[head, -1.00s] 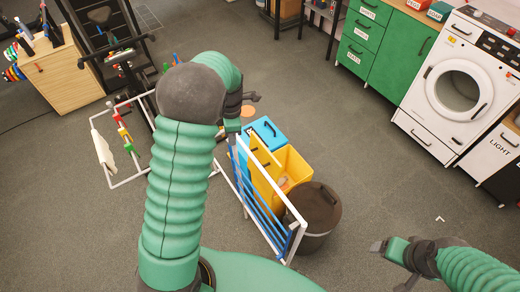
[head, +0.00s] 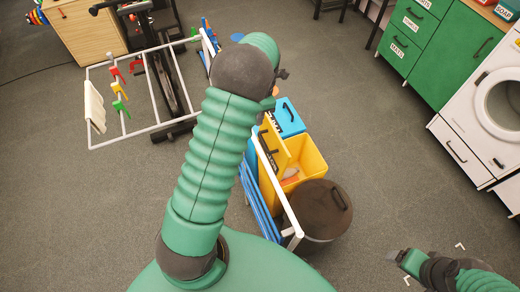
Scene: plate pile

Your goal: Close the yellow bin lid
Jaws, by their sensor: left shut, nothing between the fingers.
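The yellow bin (head: 313,160) stands in the middle of the view, its top open with a reddish, pale item inside. Its yellow lid (head: 277,148) stands raised on the bin's left side, a dark handle on its face. My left gripper (head: 281,74) is shut and empty, beyond the lid and above the blue bin; my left forearm partly hides it. My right gripper (head: 396,257) is at the lower right, away from the bins. Its fingers are too unclear to tell their opening.
A blue bin with a closed lid (head: 288,118) stands behind the yellow one. A round brown-lidded bin (head: 318,212) stands in front. A white rack with blue slats (head: 260,200) runs along the left. Floor to the right is clear.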

